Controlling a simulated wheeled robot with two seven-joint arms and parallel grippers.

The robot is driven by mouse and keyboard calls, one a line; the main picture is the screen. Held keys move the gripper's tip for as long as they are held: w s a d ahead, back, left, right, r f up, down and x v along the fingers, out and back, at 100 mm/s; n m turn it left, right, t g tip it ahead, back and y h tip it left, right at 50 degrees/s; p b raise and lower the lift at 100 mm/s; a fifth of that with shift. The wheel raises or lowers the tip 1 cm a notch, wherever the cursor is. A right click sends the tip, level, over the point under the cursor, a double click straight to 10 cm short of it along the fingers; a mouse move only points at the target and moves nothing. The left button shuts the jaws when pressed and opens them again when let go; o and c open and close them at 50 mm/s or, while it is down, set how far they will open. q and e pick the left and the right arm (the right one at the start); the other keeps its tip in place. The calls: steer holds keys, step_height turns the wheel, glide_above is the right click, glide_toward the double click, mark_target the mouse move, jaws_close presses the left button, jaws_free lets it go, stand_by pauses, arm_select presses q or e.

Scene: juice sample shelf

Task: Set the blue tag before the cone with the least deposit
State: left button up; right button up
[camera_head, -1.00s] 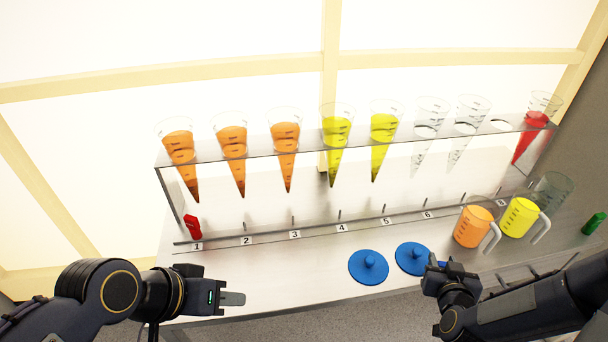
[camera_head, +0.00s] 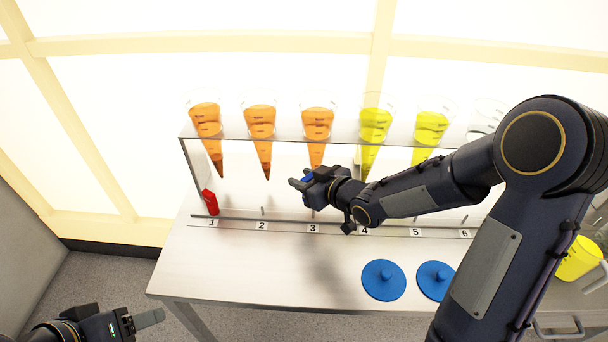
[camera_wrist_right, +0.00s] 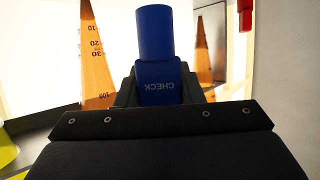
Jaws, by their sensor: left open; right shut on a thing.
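My right gripper (camera_head: 298,182) is shut on the blue tag (camera_head: 307,177), in front of the rack near cone 3. In the right wrist view the blue tag (camera_wrist_right: 155,85) stands between the fingers with the word CHECK upside down. Orange cones hang over label 1 (camera_head: 207,122), label 2 (camera_head: 260,124) and label 3 (camera_head: 317,120), the third partly hidden by my right gripper. Yellow cones (camera_head: 375,124) and (camera_head: 430,126) hang to the right. Dark deposit shows in the tips of the first and second cones. My left gripper (camera_head: 140,322) is open and empty at bottom left.
A red tag (camera_head: 210,202) stands behind label 1. Two blue lids (camera_head: 383,280) lie on the steel table (camera_head: 230,262). A yellow jug (camera_head: 577,260) stands at right, partly behind my right arm. The table's left front is clear.

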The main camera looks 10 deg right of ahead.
steer(key=shift+a+r+n+g+y, duration=0.2)
steer(key=shift+r+n+g+y, duration=0.25)
steer(key=shift+n+y, duration=0.45)
steer(key=shift+d+g+b, duration=0.1)
steer(key=shift+g+b, duration=0.25)
steer(key=shift+w+d+r+n+y, duration=0.1)
steer(key=shift+w+d+n+y, duration=0.05)
steer(key=shift+d+n+y, duration=0.4)
step_height(320, 180, down, 5)
steer(key=b, duration=0.5)
steer(key=shift+r+b, duration=0.2)
steer(key=shift+b, duration=0.15)
steer(key=shift+d+r+g+p, duration=0.1)
steer(key=shift+g+p, duration=0.2)
steer(key=shift+s+d, duration=0.1)
steer(key=shift+s, duration=0.1)
steer(key=shift+p, duration=0.5)
steer(key=shift+f+b, duration=0.95)
steer(key=shift+f, duration=0.4)
steer(key=shift+p, duration=0.3)
